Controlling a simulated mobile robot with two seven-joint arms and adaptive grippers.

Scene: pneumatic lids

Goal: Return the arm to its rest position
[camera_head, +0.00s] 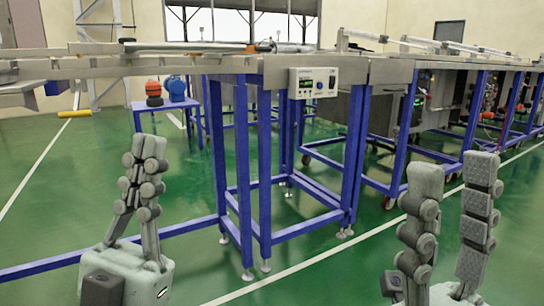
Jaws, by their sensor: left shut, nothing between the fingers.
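My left gripper (145,150) stands upright at the lower left of the head view. Its fingers are together at the tips, with nothing seen between them. My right gripper (453,170) stands upright at the lower right. Its two fingers are apart and the space between them is empty. Both grippers show in front of the green floor, and neither is seen touching anything. The arms behind the grippers are mostly out of the picture.
A long metal conveyor bench (215,66) on blue legs crosses the view ahead, with a control box (313,82) on its front. A red item (153,92) and a blue item (176,88) sit on a low blue table behind. Green floor (330,272) is clear between the grippers.

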